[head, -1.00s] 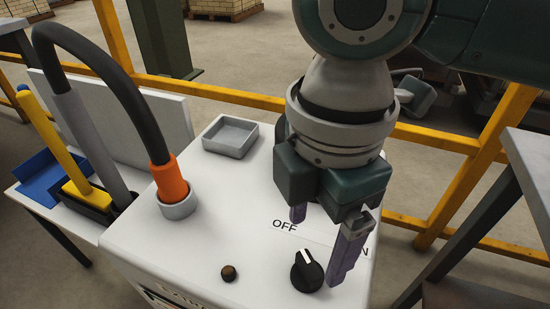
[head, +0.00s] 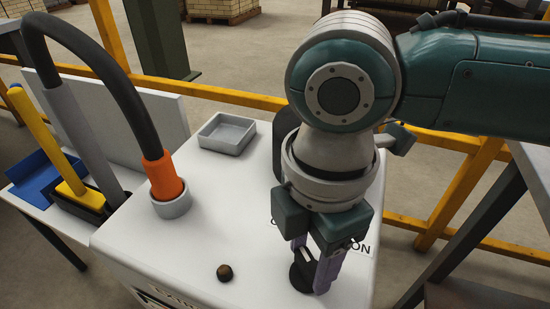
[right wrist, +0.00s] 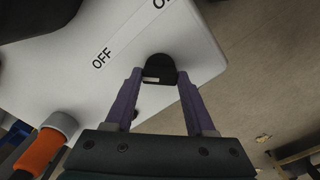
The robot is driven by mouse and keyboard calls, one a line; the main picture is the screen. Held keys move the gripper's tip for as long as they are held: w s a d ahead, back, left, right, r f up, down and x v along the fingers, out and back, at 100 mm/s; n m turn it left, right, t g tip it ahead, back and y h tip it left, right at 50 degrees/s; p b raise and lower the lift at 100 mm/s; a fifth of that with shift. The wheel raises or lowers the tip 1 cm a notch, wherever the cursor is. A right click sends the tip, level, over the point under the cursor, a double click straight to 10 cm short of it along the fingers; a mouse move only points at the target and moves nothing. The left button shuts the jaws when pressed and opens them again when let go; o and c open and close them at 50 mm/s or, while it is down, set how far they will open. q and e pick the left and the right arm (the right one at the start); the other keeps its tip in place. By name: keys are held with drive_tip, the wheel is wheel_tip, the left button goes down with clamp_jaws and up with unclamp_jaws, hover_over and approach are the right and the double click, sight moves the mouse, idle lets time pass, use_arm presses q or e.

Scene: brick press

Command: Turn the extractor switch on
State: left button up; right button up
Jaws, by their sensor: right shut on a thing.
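The extractor switch is a round black knob (head: 299,279) on the white cabinet top (head: 225,190). Its lower part shows below my right gripper (head: 311,268) in the head view. In the right wrist view the knob (right wrist: 159,68) sits between the purple fingertips of the same gripper (right wrist: 158,76), which is shut on it. A pale mark shows on the knob, but I cannot tell surely which label it points at. The "ON" label (head: 360,248) is visible to the right; "OFF" (right wrist: 102,58) is mostly hidden in the head view. My left gripper is not in view.
A black hose with an orange collar (head: 164,177) rises from the cabinet at left. A grey tray (head: 228,133) stands at the back, and a small brown button (head: 224,272) near the front. A yellow rail (head: 225,92) runs behind. A grey table (head: 535,160) stands at right.

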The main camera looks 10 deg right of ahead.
clamp_jaws()
drive_tip(key=shift+r+m+p, duration=0.2)
drive_tip(key=shift+m+p, duration=0.2)
drive_tip(key=shift+p, duration=0.4)
drive_tip(key=m+p, duration=0.4)
drive_tip(key=shift+r+p, duration=0.1)
drive_tip(key=shift+p, duration=0.3)
drive_tip(key=shift+a+m+p, duration=0.1)
drive_tip(key=shift+m+p, duration=0.65)
drive_tip(key=shift+m, duration=0.15)
drive_tip(key=m+p, duration=0.2)
drive_tip(key=shift+m, duration=0.4)
drive_tip(key=m+p, duration=0.1)
drive_tip(key=m, duration=0.1)
drive_tip(key=shift+m, duration=0.3)
drive_tip(key=m+p, duration=0.1)
drive_tip(key=m, duration=0.2)
drive_tip(key=shift+f+p, duration=0.2)
drive_tip(key=shift+p, duration=0.15)
drive_tip(key=shift+m+p, duration=0.3)
drive_tip(key=shift+m, duration=1.1)
drive_tip(key=shift+f, duration=0.1)
